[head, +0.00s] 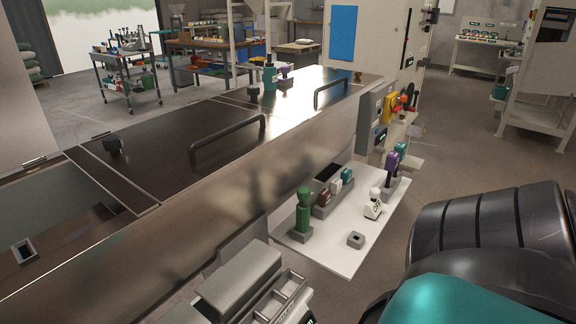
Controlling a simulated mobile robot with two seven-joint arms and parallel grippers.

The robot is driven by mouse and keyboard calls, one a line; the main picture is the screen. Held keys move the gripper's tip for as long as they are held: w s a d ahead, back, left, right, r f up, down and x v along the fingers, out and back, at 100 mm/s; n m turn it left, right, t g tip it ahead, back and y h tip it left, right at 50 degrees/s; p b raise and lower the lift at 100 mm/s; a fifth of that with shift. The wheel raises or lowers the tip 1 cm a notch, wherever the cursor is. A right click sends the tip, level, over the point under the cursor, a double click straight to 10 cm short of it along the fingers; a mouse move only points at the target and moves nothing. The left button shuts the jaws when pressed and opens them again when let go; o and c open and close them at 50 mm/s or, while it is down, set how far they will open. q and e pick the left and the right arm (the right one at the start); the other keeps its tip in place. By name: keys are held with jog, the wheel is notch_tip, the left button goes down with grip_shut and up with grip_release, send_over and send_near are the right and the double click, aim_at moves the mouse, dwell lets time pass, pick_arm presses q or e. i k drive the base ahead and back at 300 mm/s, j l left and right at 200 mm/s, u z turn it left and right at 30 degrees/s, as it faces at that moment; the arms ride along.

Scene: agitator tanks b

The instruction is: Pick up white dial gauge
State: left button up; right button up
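A small white object with a rounded top (374,205) stands on the white board beside the dark tank cover. It looks like the white dial gauge, but it is too small to read its face. It stands upright, with a small grey square block (356,239) in front of it and to its left. Neither of my grippers is in view. A large black and teal part at the lower right looks like my own arm and covers that corner.
The metal tank (200,225) with black handles (228,138) fills the left. Open floor (455,150) lies to the right.

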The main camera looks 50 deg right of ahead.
aim_at(373, 208)
jog(key=z, duration=2.25)
jog(key=u, duration=0.5)
jog(key=l+u, duration=0.2)
jog(key=u, duration=0.25)
jog(key=i+l+u, duration=0.1)
jog(key=u, duration=0.4)
jog(key=l+u, duration=0.4)
jog(key=k+l+u, duration=0.1)
jog(key=l+u, duration=0.3)
jog(key=k+l+u, duration=0.15)
jog(key=l, duration=0.15)
jog(key=l+u, duration=0.1)
jog(key=l, duration=0.2)
jog(key=k+l+u, duration=0.15)
jog(key=l, duration=0.1)
